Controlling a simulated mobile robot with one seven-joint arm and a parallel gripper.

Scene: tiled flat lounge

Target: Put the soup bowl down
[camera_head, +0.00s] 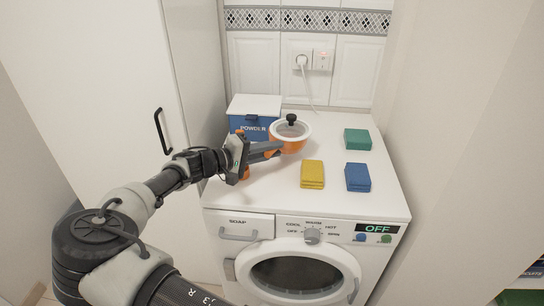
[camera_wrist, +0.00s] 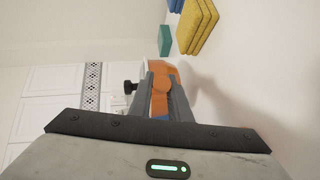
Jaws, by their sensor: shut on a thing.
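The soup bowl (camera_head: 289,142) is orange with a pale rim, a see-through lid and a black knob. It is upright at the back of the washing machine's white top (camera_head: 265,192). My gripper (camera_head: 272,150) reaches it from the left and is shut on its near-left side. In the wrist view the orange bowl (camera_wrist: 159,98) shows between my fingers (camera_wrist: 160,92), with the black knob beside them. I cannot tell whether the bowl's base touches the top or is slightly above it.
A blue powder box (camera_head: 253,127) with a white lid stands behind my gripper, left of the bowl. Yellow (camera_head: 312,174), blue (camera_head: 357,177) and green (camera_head: 357,139) sponges lie to the right. The top's front strip is clear. A plugged cable (camera_head: 306,82) hangs behind.

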